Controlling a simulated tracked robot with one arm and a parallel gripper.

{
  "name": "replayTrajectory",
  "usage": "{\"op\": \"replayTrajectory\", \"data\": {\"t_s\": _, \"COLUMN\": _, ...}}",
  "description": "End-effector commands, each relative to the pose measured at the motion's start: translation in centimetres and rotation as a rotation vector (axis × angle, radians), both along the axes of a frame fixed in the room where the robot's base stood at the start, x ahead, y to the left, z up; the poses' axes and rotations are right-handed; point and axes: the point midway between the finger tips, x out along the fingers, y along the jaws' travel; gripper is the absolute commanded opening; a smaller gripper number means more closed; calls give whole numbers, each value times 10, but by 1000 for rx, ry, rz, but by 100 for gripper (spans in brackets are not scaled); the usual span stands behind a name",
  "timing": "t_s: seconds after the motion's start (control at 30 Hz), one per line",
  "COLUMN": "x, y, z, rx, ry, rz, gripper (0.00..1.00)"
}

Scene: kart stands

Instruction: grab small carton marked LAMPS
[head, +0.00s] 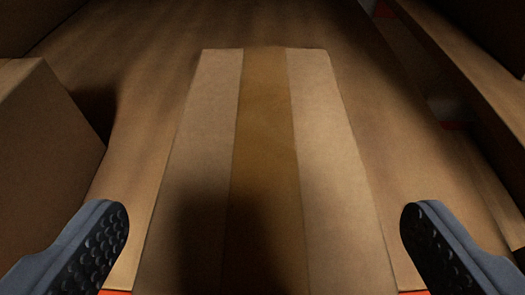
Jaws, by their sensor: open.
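A small cardboard carton (330,170) with a brown tape strip (264,150) down its middle lies straight ahead. No LAMPS marking shows on the face in view, so I cannot tell whether it is the named one. My gripper (265,235) is open, with one dark padded finger to the left and one to the right of the carton's near part. A gap shows between each finger and the carton's sides. The carton's near end runs out of the bottom of the picture.
Another cardboard box (45,150) stands close on the left. A long cardboard-coloured edge (470,80) runs along the right, with a dark gap beneath it. The brown surface (200,25) behind the carton looks clear. Bits of orange show at the bottom edge.

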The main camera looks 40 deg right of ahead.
Motion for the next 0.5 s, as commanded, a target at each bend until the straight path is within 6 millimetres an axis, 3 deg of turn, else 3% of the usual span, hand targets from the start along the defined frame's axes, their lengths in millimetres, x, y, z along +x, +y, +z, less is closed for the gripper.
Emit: {"op": "replayTrajectory", "data": {"t_s": 0.5, "x": 38, "y": -26, "z": -18, "rx": -1, "ry": 2, "rz": 1, "gripper": 94}}
